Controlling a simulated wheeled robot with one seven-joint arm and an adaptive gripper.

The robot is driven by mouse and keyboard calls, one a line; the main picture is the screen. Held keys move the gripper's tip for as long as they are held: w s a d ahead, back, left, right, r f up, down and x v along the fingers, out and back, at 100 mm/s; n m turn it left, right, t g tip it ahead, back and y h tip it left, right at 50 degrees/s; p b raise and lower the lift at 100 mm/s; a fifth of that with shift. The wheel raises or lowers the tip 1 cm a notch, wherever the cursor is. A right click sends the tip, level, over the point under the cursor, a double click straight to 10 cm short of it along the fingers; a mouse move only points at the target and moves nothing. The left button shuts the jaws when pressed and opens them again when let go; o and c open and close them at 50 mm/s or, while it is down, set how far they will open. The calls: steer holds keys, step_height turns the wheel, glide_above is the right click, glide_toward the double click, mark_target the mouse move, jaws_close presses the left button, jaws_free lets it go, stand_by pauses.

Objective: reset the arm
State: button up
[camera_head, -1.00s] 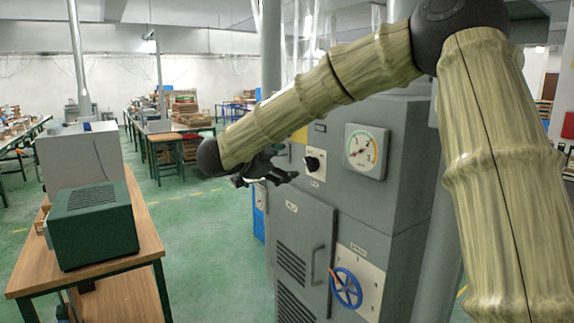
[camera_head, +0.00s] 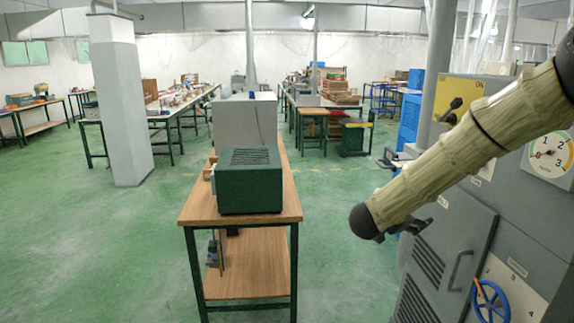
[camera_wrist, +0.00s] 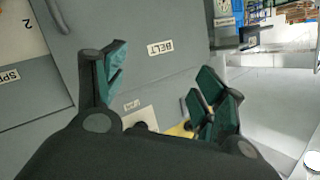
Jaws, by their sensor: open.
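My gripper (camera_head: 408,228) is at the end of my arm in the head view, small and partly hidden behind the wrist. It is in front of the grey machine cabinet (camera_head: 455,250). In the wrist view my gripper (camera_wrist: 163,78) is open, its dark fingers with green pads wide apart. Nothing is between the fingers. Behind them is the grey cabinet face with a BELT label (camera_wrist: 160,48).
The cabinet bears a round gauge (camera_head: 550,155) and a blue handwheel (camera_head: 490,301) at the right. A wooden table (camera_head: 285,205) with a green box (camera_head: 250,182) stands left of my arm. Green floor (camera_head: 90,255) lies open at the left. A pale pillar (camera_head: 120,110) stands farther back.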

steer(key=s+a+f+n+y, duration=0.3)
steer(key=s+f+n, duration=0.15)
steer(key=f, duration=0.75)
steer(key=s+a+f+n+y, duration=0.25)
steer(key=s+f, duration=0.35)
steer(key=f, duration=0.5)
steer(key=s+a+f+n+y, duration=0.3)
steer(key=s+a+f+n, duration=0.15)
steer(key=f, duration=0.75)
steer(key=s+a+f+n+g+y, duration=0.1)
steer(key=s+f+g, duration=0.2)
steer(key=s, duration=0.9)
steer(key=s+a+f+n+g+y, duration=0.1)
steer(key=s+f+n+g, duration=0.1)
steer(key=s+f, duration=0.5)
steer(key=s+a+f+n+g+y, duration=0.1)
steer(key=s+f+g, duration=0.3)
steer(key=s, duration=1.3)
steer(key=shift+s+a+f+n+y, duration=0.25)
steer(key=shift+f+n+y, duration=0.1)
steer(key=shift+f+n, duration=0.1)
